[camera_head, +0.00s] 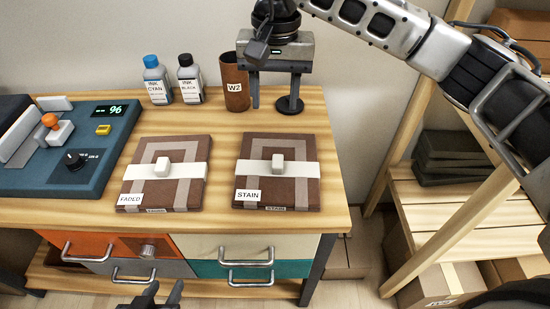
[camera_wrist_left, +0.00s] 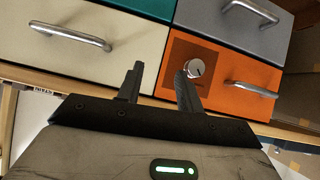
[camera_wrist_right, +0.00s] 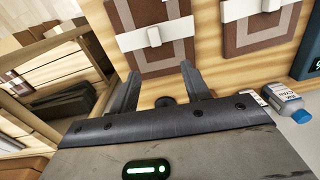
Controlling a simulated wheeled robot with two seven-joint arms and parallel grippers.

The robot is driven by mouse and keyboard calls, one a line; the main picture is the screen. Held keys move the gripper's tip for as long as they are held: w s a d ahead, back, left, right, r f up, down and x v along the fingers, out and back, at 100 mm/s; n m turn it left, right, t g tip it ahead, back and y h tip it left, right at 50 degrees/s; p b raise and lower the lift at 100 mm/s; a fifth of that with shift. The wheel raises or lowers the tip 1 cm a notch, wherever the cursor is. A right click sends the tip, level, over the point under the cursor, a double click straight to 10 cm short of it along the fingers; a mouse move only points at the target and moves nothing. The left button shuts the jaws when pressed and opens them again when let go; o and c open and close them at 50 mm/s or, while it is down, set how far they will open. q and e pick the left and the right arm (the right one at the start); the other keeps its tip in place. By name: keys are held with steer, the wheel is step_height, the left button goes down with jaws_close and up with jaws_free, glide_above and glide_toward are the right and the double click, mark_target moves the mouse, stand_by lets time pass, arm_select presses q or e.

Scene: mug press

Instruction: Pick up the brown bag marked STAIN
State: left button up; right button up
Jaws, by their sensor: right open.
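The brown bag marked STAIN (camera_head: 255,181) lies flat on the wooden table, with a white band and a pale block on top. In the right wrist view it is the left bag (camera_wrist_right: 177,20). My right gripper (camera_head: 275,106) is open and empty, pointing down behind the bag near the table's back edge, apart from it. In the right wrist view its fingers (camera_wrist_right: 160,75) are spread, with the bag beyond them. My left gripper (camera_head: 165,290) is low in front of the drawers. Its fingers (camera_wrist_left: 157,78) are apart and empty in the left wrist view.
A similar bag marked FADED (camera_head: 190,192) lies left of STAIN. A brown W2 cup (camera_head: 234,88), cyan (camera_head: 157,82) and black ink bottles (camera_head: 189,80) stand behind. A blue machine (camera_head: 60,165) is at left. A wooden shelf (camera_head: 465,210) stands right. Drawer handles (camera_head: 246,257) protrude in front.

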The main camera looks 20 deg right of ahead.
steer(key=p, duration=0.1)
glide_above(278, 156)
step_height(278, 156, down, 10)
steer(key=shift+w+a+f, duration=0.1)
steer(key=shift+a, duration=0.05)
steer(key=shift+f+p, duration=0.8)
steer(key=shift+f, duration=1.8)
jaws_close()
